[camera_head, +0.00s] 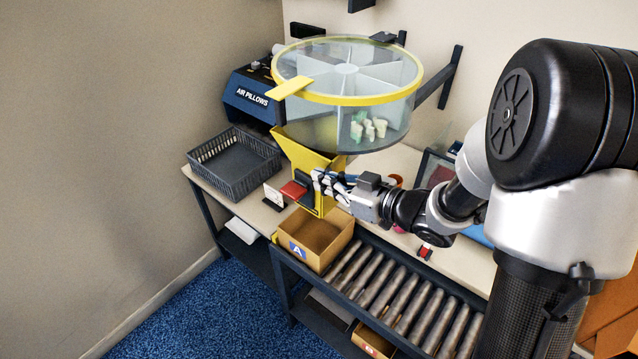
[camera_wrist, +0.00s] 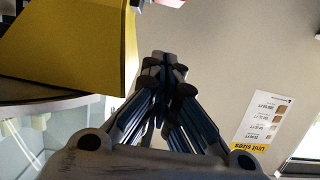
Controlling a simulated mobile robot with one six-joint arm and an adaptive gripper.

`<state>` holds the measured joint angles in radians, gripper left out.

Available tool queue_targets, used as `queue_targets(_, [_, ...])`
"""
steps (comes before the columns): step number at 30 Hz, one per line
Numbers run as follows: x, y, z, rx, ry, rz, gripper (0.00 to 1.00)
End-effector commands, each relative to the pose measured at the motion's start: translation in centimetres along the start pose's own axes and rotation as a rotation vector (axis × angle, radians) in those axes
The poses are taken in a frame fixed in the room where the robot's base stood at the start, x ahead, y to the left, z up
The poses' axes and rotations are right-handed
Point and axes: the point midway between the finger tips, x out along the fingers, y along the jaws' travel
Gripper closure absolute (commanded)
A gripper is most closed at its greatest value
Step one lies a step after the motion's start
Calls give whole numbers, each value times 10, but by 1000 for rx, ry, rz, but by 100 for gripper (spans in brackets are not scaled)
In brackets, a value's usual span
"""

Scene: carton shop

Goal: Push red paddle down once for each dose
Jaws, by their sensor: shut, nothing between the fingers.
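The red paddle (camera_head: 293,190) sticks out at the left of the yellow chute (camera_head: 325,205) under the round clear dispenser. My gripper (camera_head: 318,178) is shut and empty, just right of the paddle and close to it in the head view. I cannot tell whether it touches the paddle. In the wrist view my shut fingers (camera_wrist: 165,65) show, with a yellow panel (camera_wrist: 80,45) at the upper left; the paddle is not recognizable there. The dispenser drum (camera_head: 345,85) has a yellow rim and compartments; one holds pale green and white pieces (camera_head: 367,127).
A grey basket (camera_head: 235,160) and the air pillows machine (camera_head: 250,95) are at the left. A small white card (camera_head: 273,196) stands left of the paddle. A unit sizes sheet (camera_wrist: 262,122) shows in the wrist view.

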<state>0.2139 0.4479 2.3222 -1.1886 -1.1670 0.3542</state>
Motion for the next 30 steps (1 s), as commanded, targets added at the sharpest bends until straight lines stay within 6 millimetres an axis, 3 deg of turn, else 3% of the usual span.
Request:
queue_targets(6, [49, -2, 2, -2, -1, -6, 100])
queue_targets(12, [85, -1, 8, 3, -3, -2, 100])
queue_targets(19, [89, 0, 35, 1, -1, 0, 100])
queue_targets(30, [90, 0, 39, 0, -1, 0, 100])
